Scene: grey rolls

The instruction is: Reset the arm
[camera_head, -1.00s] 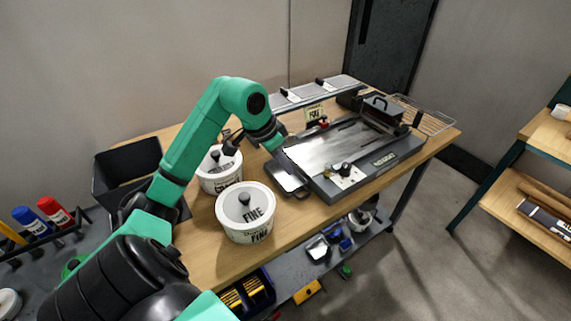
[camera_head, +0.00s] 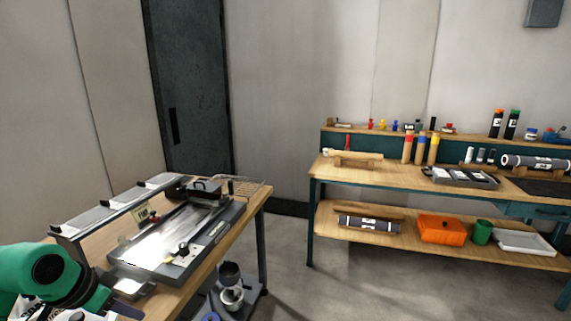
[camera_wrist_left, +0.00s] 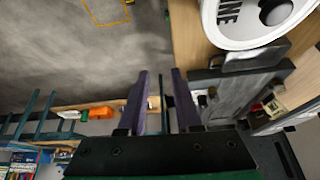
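My left arm (camera_head: 45,268), green with black joints, shows at the lower left of the head view, at the near end of the wooden bench. My left gripper (camera_wrist_left: 162,88) shows in the left wrist view with two dark purple fingers apart and nothing held between them. A white lidded tub (camera_wrist_left: 245,35) marked "INE" is at the top right of that view, clear of the fingers. My right arm and gripper are in neither view.
The grey machine (camera_head: 178,242) with a metal plate sits on the left bench, a wire basket (camera_head: 240,187) behind it. A workbench (camera_head: 450,190) with an orange box (camera_head: 441,230) and a green cup (camera_head: 482,232) stands at right.

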